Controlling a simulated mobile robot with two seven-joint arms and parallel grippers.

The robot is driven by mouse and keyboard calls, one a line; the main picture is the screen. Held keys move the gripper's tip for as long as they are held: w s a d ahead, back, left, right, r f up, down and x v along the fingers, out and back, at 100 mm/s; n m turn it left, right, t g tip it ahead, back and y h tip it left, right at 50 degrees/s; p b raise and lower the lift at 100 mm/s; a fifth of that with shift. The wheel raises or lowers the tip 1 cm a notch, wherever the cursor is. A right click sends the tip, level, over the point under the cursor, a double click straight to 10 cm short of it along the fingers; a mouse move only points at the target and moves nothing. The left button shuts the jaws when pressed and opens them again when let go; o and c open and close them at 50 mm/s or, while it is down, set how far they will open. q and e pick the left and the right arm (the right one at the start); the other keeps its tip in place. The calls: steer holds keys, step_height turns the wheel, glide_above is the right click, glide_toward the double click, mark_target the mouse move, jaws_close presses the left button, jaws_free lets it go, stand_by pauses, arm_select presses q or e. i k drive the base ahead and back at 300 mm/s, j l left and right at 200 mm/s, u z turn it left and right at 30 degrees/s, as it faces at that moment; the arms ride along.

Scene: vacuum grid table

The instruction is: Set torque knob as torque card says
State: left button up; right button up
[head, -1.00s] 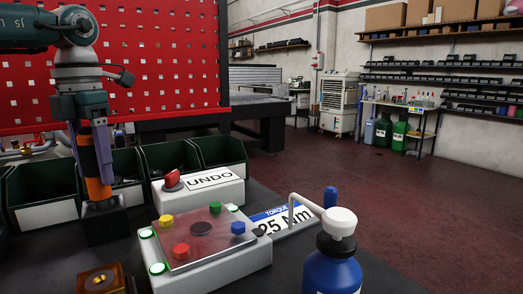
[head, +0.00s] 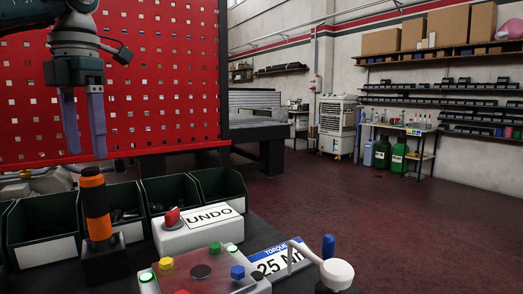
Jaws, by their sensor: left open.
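The torque card (head: 283,262) lies flat on the table and reads "TORQUE" and "25 N", its right end hidden behind a bottle's white spout. A black and orange tool (head: 97,212) stands upright in a dark holder; it may carry the torque knob, but no scale can be read. My left gripper (head: 84,152) is open and empty above the tool, its two purple fingers pointing down, apart from it. My right gripper is not in view.
A white box (head: 198,232) with a red knob and an "UNDO" label stands right of the tool. A panel with coloured knobs (head: 201,270) is in front. Green bins (head: 165,197) line the back. A pump bottle (head: 337,272) stands at front right.

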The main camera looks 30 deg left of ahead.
mark_target(172, 221)
steer(key=u, duration=0.8)
